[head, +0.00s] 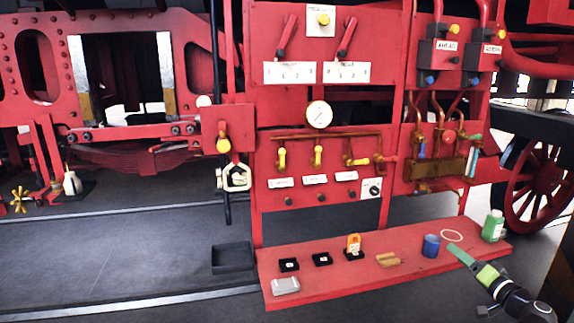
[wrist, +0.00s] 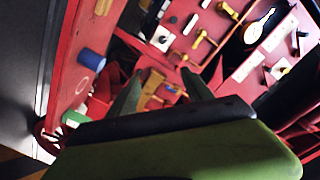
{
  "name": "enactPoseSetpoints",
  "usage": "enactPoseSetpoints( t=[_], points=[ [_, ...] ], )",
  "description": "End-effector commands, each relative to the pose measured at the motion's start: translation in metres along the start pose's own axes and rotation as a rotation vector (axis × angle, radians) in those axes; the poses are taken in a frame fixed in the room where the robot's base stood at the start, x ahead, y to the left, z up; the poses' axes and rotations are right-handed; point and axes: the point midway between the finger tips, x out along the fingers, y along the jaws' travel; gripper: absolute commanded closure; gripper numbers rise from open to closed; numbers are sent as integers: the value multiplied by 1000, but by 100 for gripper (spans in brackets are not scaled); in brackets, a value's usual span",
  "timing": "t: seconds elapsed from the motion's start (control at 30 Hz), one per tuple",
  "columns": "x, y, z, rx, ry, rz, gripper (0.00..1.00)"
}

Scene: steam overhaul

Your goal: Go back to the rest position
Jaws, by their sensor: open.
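My gripper (head: 462,254) shows at the lower right in the head view, over the right end of the red shelf (head: 330,285). In the wrist view its two green fingers (wrist: 162,88) stand apart, with nothing held between them. A blue cup (head: 431,246) stands to the left of the gripper and a pale ring (head: 452,236) lies just behind it. A green bottle (head: 493,226) stands to its right. Whether the fingertips touch the shelf cannot be told.
A red panel with levers, a gauge (head: 319,114) and yellow-handled valves rises behind the shelf. The shelf also bears a grey box (head: 286,286), an orange item (head: 353,245) and brass pieces (head: 388,259). A black tray (head: 232,258) lies left. Floor at left is mostly clear.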

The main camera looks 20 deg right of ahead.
Motion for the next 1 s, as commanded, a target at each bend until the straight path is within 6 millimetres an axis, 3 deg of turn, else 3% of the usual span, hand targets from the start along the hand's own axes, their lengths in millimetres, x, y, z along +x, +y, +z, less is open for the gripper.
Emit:
enactPoseSetpoints(
  t=[0.37,0.57,0.67,0.77,0.9,1.0],
  points=[
    [68,-58,51,-5,-103,-106,41],
    [116,-112,101,-13,-195,-193,41],
    [143,-149,144,-36,-278,-240,41],
    [170,-196,208,-85,-405,-293,41],
    [186,-261,312,-174,-630,-353,41],
    [181,-300,390,-250,-812,-374,41]
  ],
)
